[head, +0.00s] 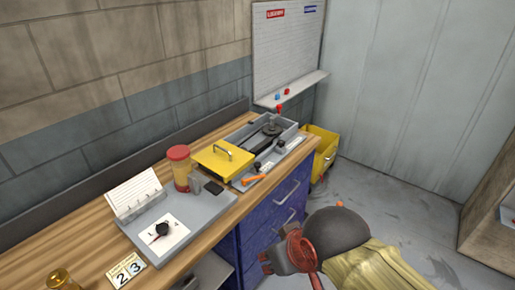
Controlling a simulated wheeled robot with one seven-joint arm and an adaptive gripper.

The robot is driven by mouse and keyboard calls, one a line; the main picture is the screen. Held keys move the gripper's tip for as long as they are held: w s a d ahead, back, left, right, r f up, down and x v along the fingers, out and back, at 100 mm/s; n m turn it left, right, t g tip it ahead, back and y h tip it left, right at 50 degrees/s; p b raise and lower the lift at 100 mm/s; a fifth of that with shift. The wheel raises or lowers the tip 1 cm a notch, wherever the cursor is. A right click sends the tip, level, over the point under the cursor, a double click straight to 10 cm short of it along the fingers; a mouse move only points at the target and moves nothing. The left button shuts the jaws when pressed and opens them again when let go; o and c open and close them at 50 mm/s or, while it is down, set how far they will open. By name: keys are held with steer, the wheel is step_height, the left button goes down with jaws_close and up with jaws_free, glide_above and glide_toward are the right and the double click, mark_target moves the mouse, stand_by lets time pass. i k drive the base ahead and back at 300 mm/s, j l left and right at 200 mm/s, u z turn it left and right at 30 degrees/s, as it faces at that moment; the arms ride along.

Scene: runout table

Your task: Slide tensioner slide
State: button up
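A grey, tray-like unit (297,139) sits on the far end of the wooden bench. It holds a dark round pulley-like part (272,129) and dark bars. A yellow cover with a handle (222,158) lies over its near left part. An orange handle or tool (253,180) shows at its front edge. I cannot make out which part is the tensioner slide. My arm reaches in from the bottom right, in front of the blue drawers. My gripper (268,263) appears at its left end, well apart from the unit and lower; its fingers are too unclear to read.
A red-lidded jar (180,168), a grey board with a black knob (190,222), a ring-bound card stand (134,193) and a number card (126,270) crowd the bench (92,254). A yellow bin (322,152) stands beyond the drawers (288,205). Floor at right is clear.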

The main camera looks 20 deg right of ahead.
mark_target(256, 170)
steer(key=i+l+z, duration=0.15)
steer(key=i, duration=0.35)
steer(key=i+l+z, duration=0.1)
steer(key=i+l, duration=0.2)
steer(key=i, duration=0.2)
